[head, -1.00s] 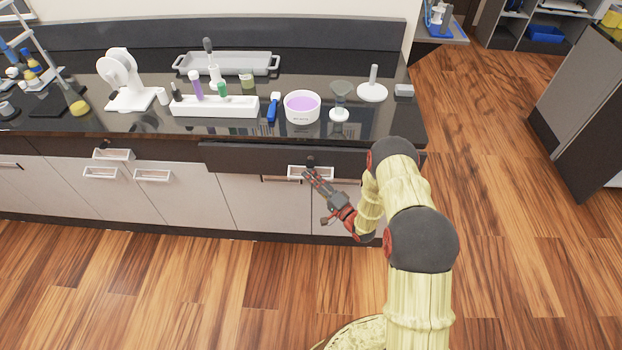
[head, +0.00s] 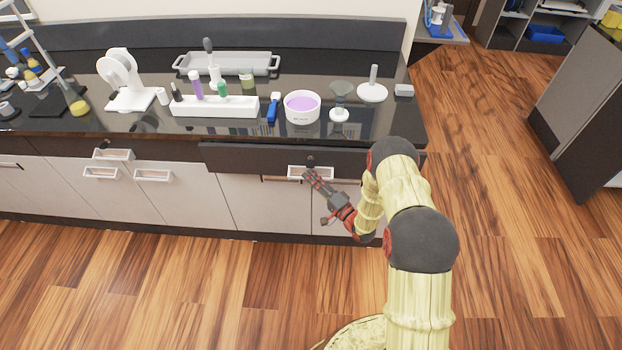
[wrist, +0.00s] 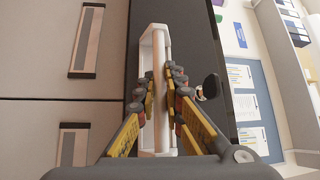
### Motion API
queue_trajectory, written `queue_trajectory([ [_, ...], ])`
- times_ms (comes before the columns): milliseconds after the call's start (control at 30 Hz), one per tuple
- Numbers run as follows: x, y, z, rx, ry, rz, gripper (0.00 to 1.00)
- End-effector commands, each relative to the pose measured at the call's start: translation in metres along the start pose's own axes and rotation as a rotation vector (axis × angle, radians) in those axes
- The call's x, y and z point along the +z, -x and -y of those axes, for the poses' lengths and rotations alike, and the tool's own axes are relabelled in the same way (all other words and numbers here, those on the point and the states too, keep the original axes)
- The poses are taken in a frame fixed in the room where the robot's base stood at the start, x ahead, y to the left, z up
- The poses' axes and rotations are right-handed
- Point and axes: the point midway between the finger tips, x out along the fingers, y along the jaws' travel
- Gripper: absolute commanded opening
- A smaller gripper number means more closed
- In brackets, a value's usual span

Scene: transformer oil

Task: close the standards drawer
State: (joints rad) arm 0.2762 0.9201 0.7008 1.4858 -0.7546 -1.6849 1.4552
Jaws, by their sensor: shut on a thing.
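The dark drawer front (head: 245,160) lies under the countertop and stands out forward of the dark panel to its left. Its white handle (head: 326,172) also fills the middle of the wrist view (wrist: 159,50). My gripper (head: 308,177) is at this handle. In the wrist view its two fingers (wrist: 162,85) lie on either side of the handle bar, shut on it. A small black knob (head: 310,160) sits just above the handle. The drawer's inside is hidden, and no label is readable.
On the counter above stand a white bowl of purple liquid (head: 302,106), a white rack with bottles (head: 215,107), a glass funnel (head: 340,92) and a grey tray (head: 225,64). Pale cabinet fronts (head: 265,205) lie below the drawer. The wooden floor (head: 200,290) in front is clear.

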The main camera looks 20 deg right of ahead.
Motion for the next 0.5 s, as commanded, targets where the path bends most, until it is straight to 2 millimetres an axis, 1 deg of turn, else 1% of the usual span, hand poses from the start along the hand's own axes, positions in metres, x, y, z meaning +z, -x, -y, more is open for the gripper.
queue_trajectory([
  [67,-0.002,-0.001,-0.003,0.003,0.001,-0.001,0.0],
  [167,-0.009,-0.008,-0.006,0.001,0.003,-0.001,0.0],
  [367,-0.034,-0.033,-0.014,0.002,0.003,-0.002,0.0],
  [500,-0.034,-0.033,-0.012,0.006,-0.001,-0.001,0.0],
])
